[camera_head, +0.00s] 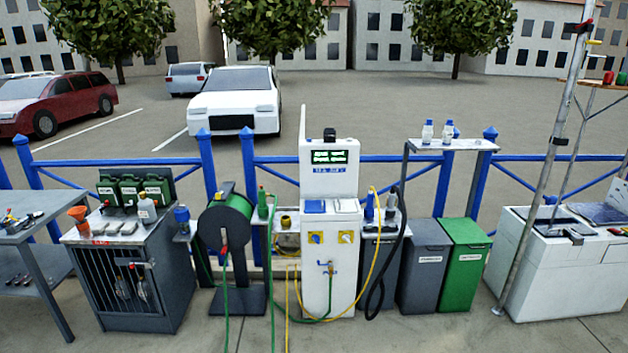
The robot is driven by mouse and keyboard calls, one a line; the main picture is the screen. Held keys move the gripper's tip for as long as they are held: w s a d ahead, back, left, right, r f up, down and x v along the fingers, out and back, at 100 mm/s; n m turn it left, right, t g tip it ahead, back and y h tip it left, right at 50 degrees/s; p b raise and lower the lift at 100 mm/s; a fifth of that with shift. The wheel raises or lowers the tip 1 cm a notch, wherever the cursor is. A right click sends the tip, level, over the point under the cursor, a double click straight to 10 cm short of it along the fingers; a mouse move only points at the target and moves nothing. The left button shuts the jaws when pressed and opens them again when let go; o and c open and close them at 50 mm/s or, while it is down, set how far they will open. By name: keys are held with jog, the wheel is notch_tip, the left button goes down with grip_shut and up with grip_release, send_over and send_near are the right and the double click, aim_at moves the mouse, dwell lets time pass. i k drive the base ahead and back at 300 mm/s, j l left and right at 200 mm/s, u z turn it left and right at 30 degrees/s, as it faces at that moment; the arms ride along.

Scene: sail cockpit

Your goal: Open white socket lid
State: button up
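A white service pedestal (314,260) stands upright in the middle of the view. On its sloped ledge, a white socket lid (346,206) sits on the right beside a blue socket lid (315,207). Both lids look closed, but they are small here. My gripper is not in view, and nothing is seen touching either lid.
Yellow hoses (369,262) loop beside the pedestal, and a green hose reel (226,222) stands left. Grey (425,265) and green bins (463,265) stand right. A blue railing (270,160) runs behind. The paved floor in front is largely clear.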

aim_at(346, 203)
jog(key=i, duration=1.8)
jog(key=i+j+z, duration=0.2)
jog(key=i, duration=0.45)
jog(key=i+j+z, duration=0.2)
jog(key=i+j, duration=0.25)
jog(key=i, duration=0.15)
jog(key=i+j+z, duration=0.2)
jog(key=i+j, duration=0.25)
jog(key=i, duration=0.1)
